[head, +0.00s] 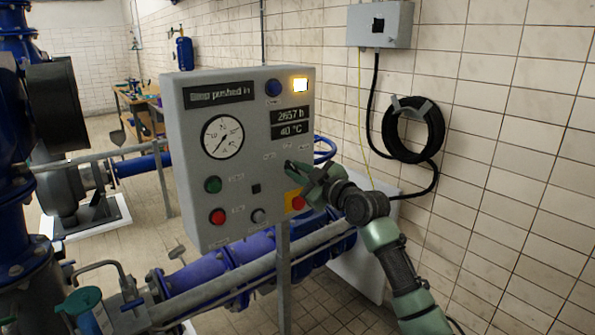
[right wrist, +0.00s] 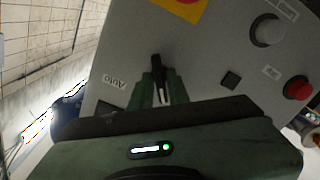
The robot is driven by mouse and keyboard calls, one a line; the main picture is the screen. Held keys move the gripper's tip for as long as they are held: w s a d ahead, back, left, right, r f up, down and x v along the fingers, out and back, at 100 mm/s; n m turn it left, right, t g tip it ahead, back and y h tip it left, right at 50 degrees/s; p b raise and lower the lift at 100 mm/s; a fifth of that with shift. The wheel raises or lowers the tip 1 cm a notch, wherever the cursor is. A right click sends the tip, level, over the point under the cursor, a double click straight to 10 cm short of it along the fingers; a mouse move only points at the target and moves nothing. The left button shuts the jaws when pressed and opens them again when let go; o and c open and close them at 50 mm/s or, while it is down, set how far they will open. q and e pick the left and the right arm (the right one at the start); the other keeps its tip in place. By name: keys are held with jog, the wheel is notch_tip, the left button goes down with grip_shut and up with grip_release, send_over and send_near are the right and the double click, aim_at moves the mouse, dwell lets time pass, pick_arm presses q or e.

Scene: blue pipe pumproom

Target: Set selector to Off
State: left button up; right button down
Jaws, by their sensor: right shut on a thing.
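The grey control panel (head: 245,215) stands on a post in the middle of the head view. Its black selector knob (right wrist: 157,68) with a white pointer line shows in the right wrist view, with an "Auto" label beside it. My right gripper (head: 291,170) is at the right side of the panel face. In the right wrist view its two green fingers (right wrist: 161,88) are shut on the selector knob, one on each side. In the head view the fingers largely hide the knob. The labels around it are too small to read there. My left gripper is not in view.
The panel also carries a gauge (head: 222,137), a green button (head: 213,184), a red button (head: 218,217), a lit yellow lamp (head: 300,85) and a red button on yellow (head: 297,202). Blue pipes (head: 215,267) run below. A hose coil (head: 412,130) hangs on the right wall.

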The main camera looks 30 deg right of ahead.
jog(key=m+p, duration=0.1)
jog(key=m, duration=0.2)
jog(key=shift+m+p, duration=0.65)
jog(key=shift+m, duration=1.35)
jog(key=c, duration=1.5)
grip_release()
jog(key=shift+s, duration=0.1)
